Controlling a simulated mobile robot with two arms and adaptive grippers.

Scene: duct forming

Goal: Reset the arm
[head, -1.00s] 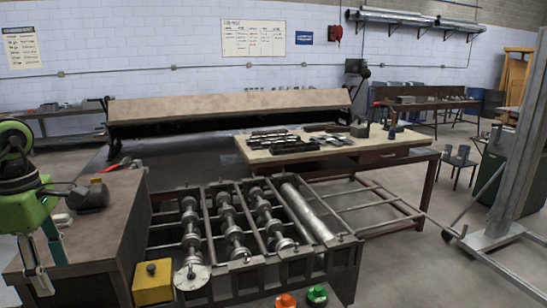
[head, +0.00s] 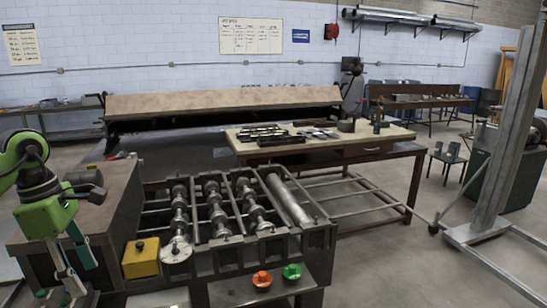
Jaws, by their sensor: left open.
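My left arm comes in at the left edge, with green and dark links. My left gripper (head: 82,278) points down in front of the dark workbench (head: 118,200), with its two fingers apart and nothing seen between them. The lowest part of it is close to the picture's bottom edge. My right arm and gripper are not in view.
A roller forming machine (head: 212,253) stands right of the bench, with a yellow box (head: 141,258) and orange (head: 262,279) and green (head: 292,271) buttons at its front. A wooden-topped table (head: 240,149) holds tools behind. Open floor (head: 390,262) lies right.

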